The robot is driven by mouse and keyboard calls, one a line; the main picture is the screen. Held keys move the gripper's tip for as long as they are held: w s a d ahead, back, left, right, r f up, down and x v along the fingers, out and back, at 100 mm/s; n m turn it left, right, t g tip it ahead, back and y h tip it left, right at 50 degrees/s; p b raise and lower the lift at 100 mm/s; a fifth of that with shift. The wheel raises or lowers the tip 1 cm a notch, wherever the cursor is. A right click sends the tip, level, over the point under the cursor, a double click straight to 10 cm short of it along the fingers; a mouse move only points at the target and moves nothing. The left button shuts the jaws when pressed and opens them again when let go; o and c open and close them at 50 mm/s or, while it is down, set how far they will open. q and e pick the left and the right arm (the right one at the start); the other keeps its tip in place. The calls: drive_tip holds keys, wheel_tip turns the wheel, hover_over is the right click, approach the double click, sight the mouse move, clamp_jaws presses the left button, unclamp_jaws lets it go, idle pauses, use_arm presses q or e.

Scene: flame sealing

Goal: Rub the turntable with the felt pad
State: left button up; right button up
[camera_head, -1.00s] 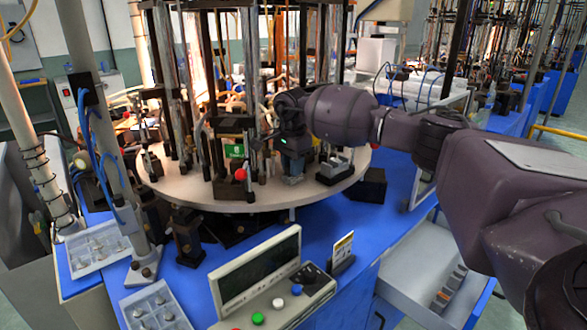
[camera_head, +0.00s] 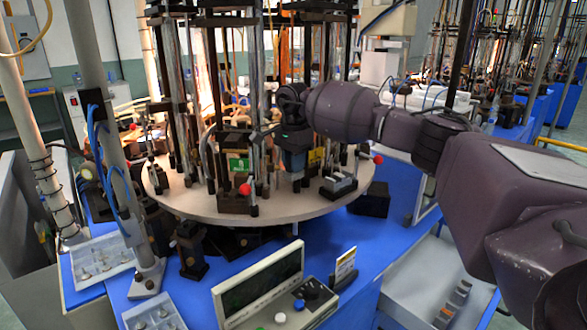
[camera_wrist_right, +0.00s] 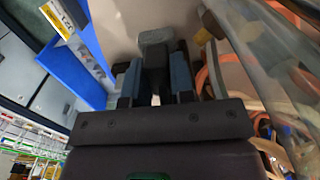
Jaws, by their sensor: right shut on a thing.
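The turntable (camera_head: 300,207) is a pale round plate carrying tall rods and fixtures, in the middle of the head view. Its beige surface also shows in the right wrist view (camera_wrist_right: 118,22). My right gripper (camera_head: 297,170) is over the turntable's front right part, among the fixtures and pointing down. In the right wrist view its jaws (camera_wrist_right: 155,78) are shut on a dark holder with a grey block at its far end, which looks like the felt pad (camera_wrist_right: 155,38). I cannot tell whether the pad touches the plate. My left gripper is out of view.
A small metal fixture (camera_head: 339,187) stands on the plate just right of my gripper. A red knob (camera_head: 245,189) is to its left. Glass tubes and orange hoses crowd the wrist view's right side. A control panel (camera_head: 258,287) stands in front on the blue bench (camera_head: 335,228).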

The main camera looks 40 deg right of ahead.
drive_tip(key=shift+s+d+r, duration=0.1)
drive_tip(key=shift+d+r, duration=0.1)
drive_tip(key=shift+r, duration=0.45)
drive_tip(key=shift+r, duration=0.1)
drive_tip(key=shift+r+p, duration=0.3)
drive_tip(key=shift+r, duration=1.15)
drive_tip(key=shift+d, duration=0.1)
